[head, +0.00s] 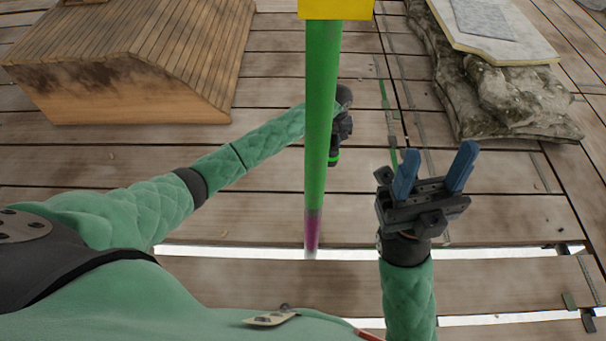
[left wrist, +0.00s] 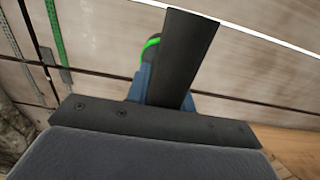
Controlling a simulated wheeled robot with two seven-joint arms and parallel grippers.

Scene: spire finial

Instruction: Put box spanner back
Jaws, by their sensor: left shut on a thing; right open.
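My left gripper (head: 342,128) is partly hidden behind an upright green pole. It is shut on a dark tool with a bright green band (head: 333,158), which looks like the box spanner. Only a little of the tool shows. In the left wrist view the green-banded dark end (left wrist: 148,52) shows by the blue fingers, largely behind a broad dark bar (left wrist: 187,55). I cannot tell whether that bar belongs to the tool. My right gripper (head: 435,172) is open and empty above the deck, its two blue fingers apart and pointing away from me. No holder for the spanner is clearly visible.
The green pole (head: 321,110), with a yellow block (head: 335,9) on top and a purple lower part, stands mid-view. A slatted wooden block (head: 140,95) is at back left. Stones (head: 505,95) under a pale board are at right. The plank deck (head: 240,215) has gaps.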

